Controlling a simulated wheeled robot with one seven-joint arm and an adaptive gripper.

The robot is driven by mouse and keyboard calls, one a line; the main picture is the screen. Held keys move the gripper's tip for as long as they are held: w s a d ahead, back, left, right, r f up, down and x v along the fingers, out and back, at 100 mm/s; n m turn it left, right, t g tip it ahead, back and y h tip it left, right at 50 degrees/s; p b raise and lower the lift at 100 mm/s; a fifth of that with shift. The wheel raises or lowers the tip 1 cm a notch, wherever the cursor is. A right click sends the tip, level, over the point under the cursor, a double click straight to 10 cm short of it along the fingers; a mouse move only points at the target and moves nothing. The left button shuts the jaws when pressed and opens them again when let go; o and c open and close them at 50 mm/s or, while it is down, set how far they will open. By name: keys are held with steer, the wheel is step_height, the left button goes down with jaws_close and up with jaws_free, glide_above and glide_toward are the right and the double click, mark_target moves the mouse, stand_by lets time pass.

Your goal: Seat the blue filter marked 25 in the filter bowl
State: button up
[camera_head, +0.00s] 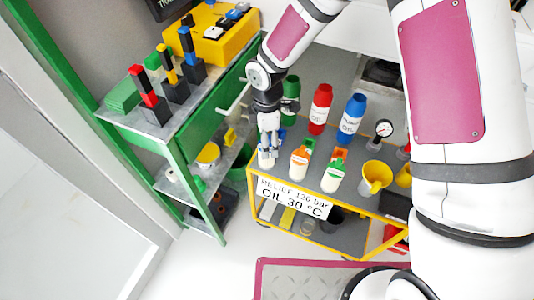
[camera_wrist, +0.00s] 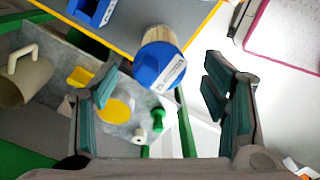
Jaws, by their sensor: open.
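The blue filter (camera_wrist: 162,62) shows in the wrist view with a blue cap, a white label and a pale pleated body. The label's number is too small to read. It stands at the near left corner of the yellow-edged trolley (camera_head: 345,205). My gripper (camera_wrist: 162,95) is open, one finger on each side and nearer the camera than the cap; I cannot tell if they touch. In the head view my gripper (camera_head: 268,146) points down over that corner and partly hides the filter (camera_head: 265,159). I cannot pick out the filter bowl for sure.
Behind are green, red (camera_head: 320,108) and blue (camera_head: 352,117) bottles, with a gauge (camera_head: 384,128) and yellow jug (camera_head: 375,178) further right. A green rack (camera_head: 178,140) stands close left.

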step_height(320, 180, down, 5)
steer(key=shift+f+b, duration=0.1)
steer(key=shift+b, duration=0.25)
steer(key=c, duration=1.3)
steer(key=shift+c, duration=0.2)
